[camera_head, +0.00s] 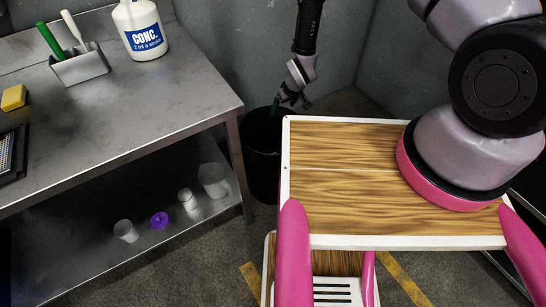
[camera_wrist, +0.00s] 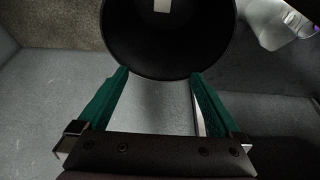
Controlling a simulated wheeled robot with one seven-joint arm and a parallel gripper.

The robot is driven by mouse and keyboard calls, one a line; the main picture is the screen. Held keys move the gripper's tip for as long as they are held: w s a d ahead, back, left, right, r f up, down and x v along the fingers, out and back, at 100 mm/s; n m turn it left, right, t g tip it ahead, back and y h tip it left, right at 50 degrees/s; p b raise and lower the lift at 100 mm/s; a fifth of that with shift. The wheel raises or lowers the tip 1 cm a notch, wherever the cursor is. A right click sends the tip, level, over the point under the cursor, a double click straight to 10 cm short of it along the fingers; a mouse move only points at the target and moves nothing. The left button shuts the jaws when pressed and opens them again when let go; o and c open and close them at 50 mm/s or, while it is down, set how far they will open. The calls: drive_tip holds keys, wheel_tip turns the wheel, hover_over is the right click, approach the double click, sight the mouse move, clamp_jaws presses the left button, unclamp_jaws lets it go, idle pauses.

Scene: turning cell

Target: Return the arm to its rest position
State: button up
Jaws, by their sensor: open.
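My gripper (camera_head: 291,99) hangs at the end of my extended arm, at the upper middle of the head view, by the mouth of a black bin (camera_head: 258,165). In the wrist view my gripper (camera_wrist: 158,75) shows two green fingers spread wide with nothing between them. The round black bin (camera_wrist: 168,60) lies just beyond the fingertips there. A small pale piece (camera_wrist: 162,6) shows inside the bin.
A steel table (camera_head: 130,100) stands at left, with a white CONC. bottle (camera_head: 140,30), a grey holder (camera_head: 80,66) and a yellow sponge (camera_head: 14,97) on it. Its lower shelf (camera_head: 90,240) bears several small containers. Grey walls close off the corner behind the bin.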

drive_tip(key=shift+s+d+r, duration=0.1)
drive_tip(key=shift+s+r, duration=0.1)
drive_tip(key=shift+r, duration=0.35)
